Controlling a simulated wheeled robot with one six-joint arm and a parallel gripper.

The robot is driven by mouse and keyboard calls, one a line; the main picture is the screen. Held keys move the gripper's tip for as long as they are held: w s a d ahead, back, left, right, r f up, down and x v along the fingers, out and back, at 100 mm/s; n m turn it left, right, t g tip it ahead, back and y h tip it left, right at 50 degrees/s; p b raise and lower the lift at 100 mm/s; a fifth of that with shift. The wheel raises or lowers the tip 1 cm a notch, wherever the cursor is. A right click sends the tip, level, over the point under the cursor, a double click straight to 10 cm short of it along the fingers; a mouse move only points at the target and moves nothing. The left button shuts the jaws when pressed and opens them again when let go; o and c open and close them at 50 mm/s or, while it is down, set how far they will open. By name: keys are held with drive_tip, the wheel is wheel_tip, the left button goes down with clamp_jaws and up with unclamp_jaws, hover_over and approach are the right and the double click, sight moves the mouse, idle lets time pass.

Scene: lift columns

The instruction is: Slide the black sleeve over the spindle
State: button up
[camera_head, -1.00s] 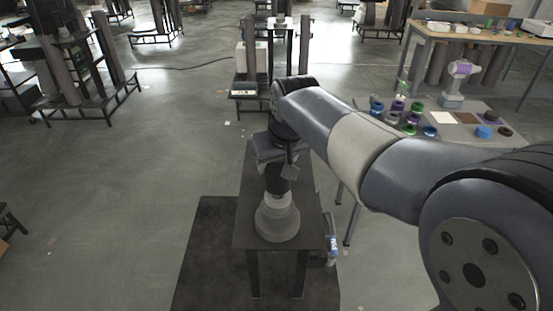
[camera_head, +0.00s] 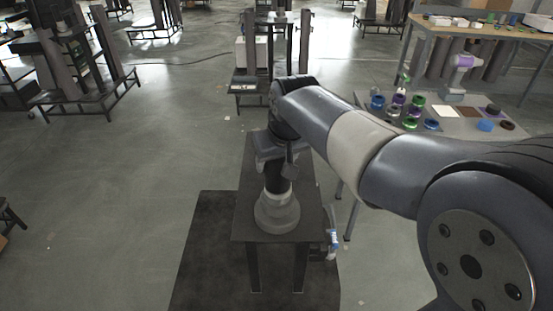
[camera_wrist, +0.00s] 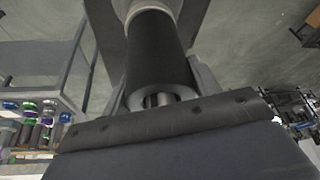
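The black sleeve (camera_head: 276,184) stands upright above the pale round spindle base (camera_head: 277,213) on the dark table in the head view. My gripper (camera_head: 276,164) is at the sleeve's upper part. In the wrist view the sleeve (camera_wrist: 156,50) runs away from me toward the grey base, and the metal spindle end (camera_wrist: 158,99) shows inside its bore, so the sleeve is around the spindle. My fingers flank the sleeve's near end and appear to touch both sides. The sleeve's lower end looks close to or on the base; exact contact is unclear.
The dark table (camera_head: 247,182) is otherwise mostly bare. A side table on the right holds several coloured rings (camera_head: 410,124) and a small purple-white device (camera_head: 459,75). Other stands (camera_head: 80,85) are farther off on open floor.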

drive_tip(key=o, duration=0.4)
drive_tip(key=shift+f, duration=0.1)
drive_tip(key=v, duration=1.1)
drive_tip(key=shift+f, duration=0.1)
drive_tip(key=x, duration=1.1)
drive_tip(key=shift+w+r+p, duration=0.1)
drive_tip(key=shift+r+p, duration=0.3)
drive_tip(key=shift+r, duration=0.45)
